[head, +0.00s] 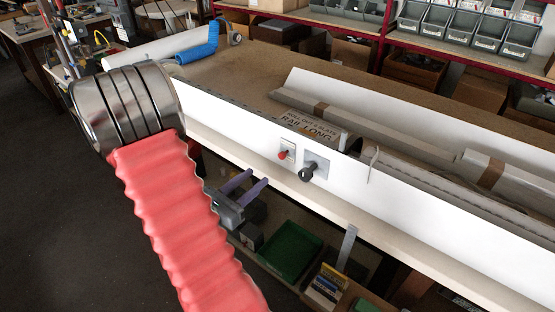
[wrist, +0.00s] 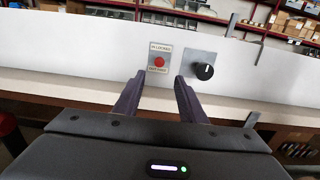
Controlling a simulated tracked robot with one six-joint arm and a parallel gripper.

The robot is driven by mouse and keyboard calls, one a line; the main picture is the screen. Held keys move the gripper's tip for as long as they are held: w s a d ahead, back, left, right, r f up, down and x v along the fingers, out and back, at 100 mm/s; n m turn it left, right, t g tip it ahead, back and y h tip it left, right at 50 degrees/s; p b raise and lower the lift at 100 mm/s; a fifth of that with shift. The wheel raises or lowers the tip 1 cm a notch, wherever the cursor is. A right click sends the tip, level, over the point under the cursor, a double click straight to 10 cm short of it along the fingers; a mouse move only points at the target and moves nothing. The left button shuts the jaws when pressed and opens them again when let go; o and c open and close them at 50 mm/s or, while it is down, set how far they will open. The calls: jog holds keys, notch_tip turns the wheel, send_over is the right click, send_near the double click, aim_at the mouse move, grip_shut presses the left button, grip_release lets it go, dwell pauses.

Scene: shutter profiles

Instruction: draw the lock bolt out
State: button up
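A black round knob (head: 307,173) stands out from a small metal plate on the front of a long white panel (head: 220,115); it looks like the lock bolt's handle. In the wrist view the knob (wrist: 205,72) has a white mark on its face and sits just right of my right finger. A red button (head: 284,154) on a labelled plate is left of it; the button (wrist: 159,62) shows between my fingertips in the wrist view. My gripper (head: 258,177) is open, its two purple fingers pointing at the panel, empty. The bolt behind the plate is hidden.
A pale ledge (head: 380,232) runs along below the panel. A thin metal strip (head: 347,247) hangs under the ledge. Below are a green tray (head: 290,250) and boxes. Long wrapped profiles (head: 400,138) lie behind the panel.

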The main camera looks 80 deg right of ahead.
aim_at(281, 157)
jog(key=shift+x, duration=5.8)
jog(key=shift+s+a, duration=0.1)
grip_shut()
